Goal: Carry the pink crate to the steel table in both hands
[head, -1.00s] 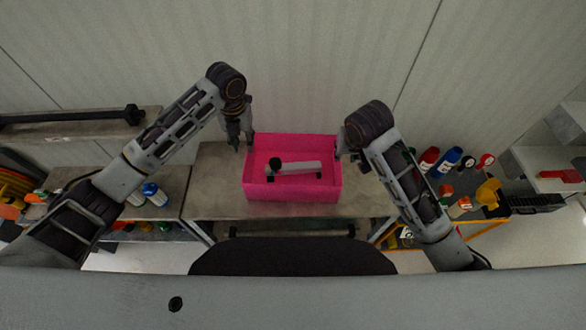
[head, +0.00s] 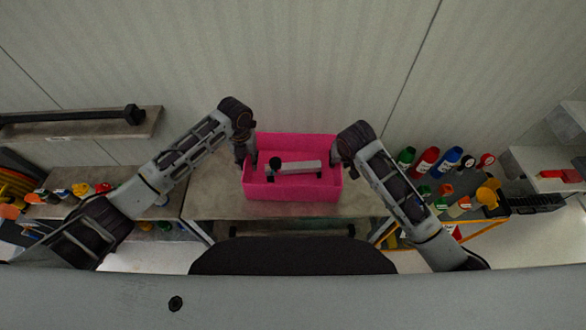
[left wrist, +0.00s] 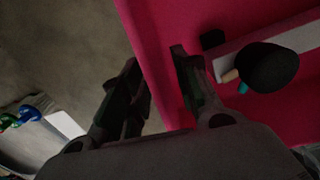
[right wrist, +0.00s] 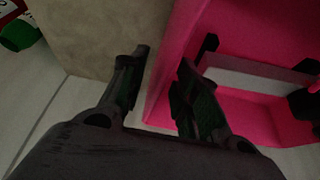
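The open pink crate (head: 293,190) stands upright on a grey-brown tabletop (head: 216,200), against the wall. A grey bar-like part with a black round end (head: 298,167) lies inside it. My left gripper (head: 247,163) is low at the crate's left wall. In the left wrist view its open fingers (left wrist: 158,80) are on either side of that wall (left wrist: 148,50). My right gripper (head: 340,158) is at the right wall. In the right wrist view its open fingers (right wrist: 160,80) straddle that wall (right wrist: 167,70). Contact with the walls cannot be told. I cannot tell which table is steel.
A shelf with a dark bar (head: 75,116) is at the left, above a bench with small coloured items. Several bottles (head: 425,162) and an orange-edged rack stand at the right. Bare tabletop remains on both sides of the crate.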

